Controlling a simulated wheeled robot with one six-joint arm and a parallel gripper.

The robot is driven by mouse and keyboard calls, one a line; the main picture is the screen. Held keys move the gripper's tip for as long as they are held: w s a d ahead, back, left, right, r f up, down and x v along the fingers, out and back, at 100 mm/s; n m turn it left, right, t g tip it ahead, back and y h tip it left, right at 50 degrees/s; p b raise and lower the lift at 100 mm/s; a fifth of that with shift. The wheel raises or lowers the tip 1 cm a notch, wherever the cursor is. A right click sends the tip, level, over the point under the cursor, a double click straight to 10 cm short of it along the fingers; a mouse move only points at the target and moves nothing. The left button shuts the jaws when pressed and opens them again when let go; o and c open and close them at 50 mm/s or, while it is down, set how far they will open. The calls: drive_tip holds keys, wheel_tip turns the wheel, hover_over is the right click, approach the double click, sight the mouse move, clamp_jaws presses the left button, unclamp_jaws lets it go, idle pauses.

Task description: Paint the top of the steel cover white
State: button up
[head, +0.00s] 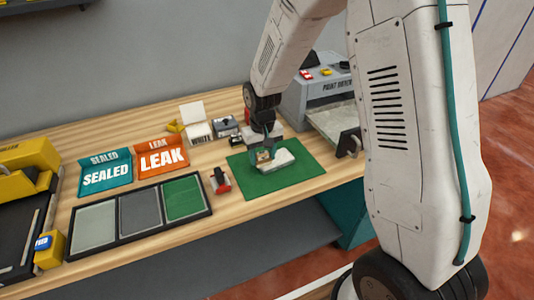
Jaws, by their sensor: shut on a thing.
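My gripper (264,152) is low over the green mat (305,172) on the bench. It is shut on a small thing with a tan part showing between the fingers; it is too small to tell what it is. A whitish, rounded piece (283,159) lies on the mat right under and beside the gripper, and may be the steel cover. The gripper hides part of it, and I cannot tell how much of its top is white paint.
A grey machine (318,88) with a pale tray (338,119) stands to the right. A red and grey tool (220,180) lies left of the mat. SEALED (105,174) and LEAK (162,156) bins, a three-panel tray (140,220) and yellow equipment (28,165) fill the left.

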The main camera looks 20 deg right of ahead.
drive_tip(key=shift+s+a, duration=0.1)
drive_tip(key=shift+a, duration=0.7)
drive_tip(key=shift+a+r, duration=0.2)
drive_tip(key=shift+r, duration=0.05)
drive_tip(key=shift+d+r, duration=0.1)
drive_tip(key=shift+r, duration=3.7)
